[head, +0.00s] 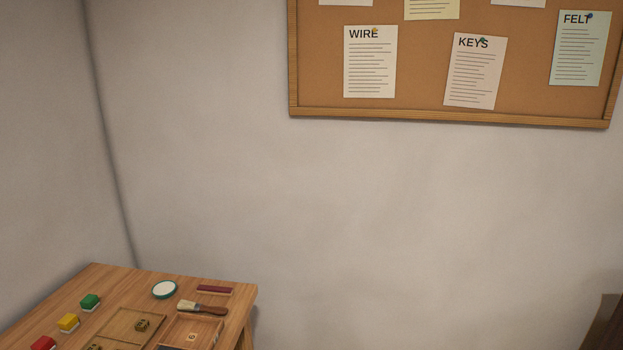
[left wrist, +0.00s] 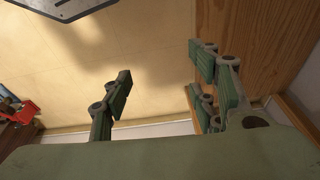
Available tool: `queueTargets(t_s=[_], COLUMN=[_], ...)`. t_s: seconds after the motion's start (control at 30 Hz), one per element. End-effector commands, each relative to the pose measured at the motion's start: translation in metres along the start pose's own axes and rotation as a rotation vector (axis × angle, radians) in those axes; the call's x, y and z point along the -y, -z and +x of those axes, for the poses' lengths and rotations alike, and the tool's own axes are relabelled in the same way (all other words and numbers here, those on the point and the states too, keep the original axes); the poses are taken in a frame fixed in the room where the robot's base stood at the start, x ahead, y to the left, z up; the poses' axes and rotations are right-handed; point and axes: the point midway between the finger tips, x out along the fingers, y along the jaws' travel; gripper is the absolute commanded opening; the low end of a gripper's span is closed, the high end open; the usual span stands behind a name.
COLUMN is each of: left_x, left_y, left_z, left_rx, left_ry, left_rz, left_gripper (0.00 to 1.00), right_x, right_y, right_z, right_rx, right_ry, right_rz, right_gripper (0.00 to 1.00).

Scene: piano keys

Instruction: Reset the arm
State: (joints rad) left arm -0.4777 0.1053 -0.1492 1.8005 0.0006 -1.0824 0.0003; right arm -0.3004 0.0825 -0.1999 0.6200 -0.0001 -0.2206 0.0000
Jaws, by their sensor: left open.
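My left gripper (left wrist: 160,85) shows in the left wrist view with its green-grey fingers spread wide apart and nothing between them. A pale yellowish surface with shadows lies behind the fingers. The head view shows neither gripper and no part of either arm. My right gripper is in neither view.
In the head view a wooden table (head: 103,278) at the lower left holds coloured blocks, a brush (head: 203,308), a round dish (head: 164,290) and a tray. A cork board (head: 420,60) hangs above. In the left wrist view a wooden panel (left wrist: 260,40) stands right and a red object (left wrist: 24,114) left.

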Motion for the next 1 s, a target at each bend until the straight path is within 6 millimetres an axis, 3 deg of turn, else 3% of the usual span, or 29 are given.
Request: queueTargets(t_s=[0.03, 0.2, 0.43, 0.6, 0.7, 0.83, 1.0], left_x=[-0.001, -0.004, -0.007, -0.008, -0.008, -0.007, -0.007], left_y=[-0.014, -0.061, -0.142, -0.199, -0.223, -0.239, -0.242], left_z=[0.023, 0.086, 0.147, 0.169, 0.174, 0.177, 0.177], left_rx=[0.018, 0.051, 0.096, 0.122, 0.132, 0.137, 0.138], left_ry=[-0.001, -0.005, -0.01, -0.012, -0.013, -0.013, -0.013], left_rz=[0.002, 0.009, 0.02, 0.027, 0.03, 0.032, 0.033], left_gripper=[0.54, 0.54, 0.54, 0.54, 0.54, 0.54, 0.54], right_x=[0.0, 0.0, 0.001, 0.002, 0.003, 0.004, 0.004], right_y=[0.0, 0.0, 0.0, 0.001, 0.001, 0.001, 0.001], right_z=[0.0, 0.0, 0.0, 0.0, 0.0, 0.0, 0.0], right_rx=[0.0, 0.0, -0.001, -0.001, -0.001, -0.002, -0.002], right_ry=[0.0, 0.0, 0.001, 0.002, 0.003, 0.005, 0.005], right_rz=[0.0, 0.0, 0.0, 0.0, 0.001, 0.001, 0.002], right_gripper=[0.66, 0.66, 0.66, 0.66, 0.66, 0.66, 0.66])
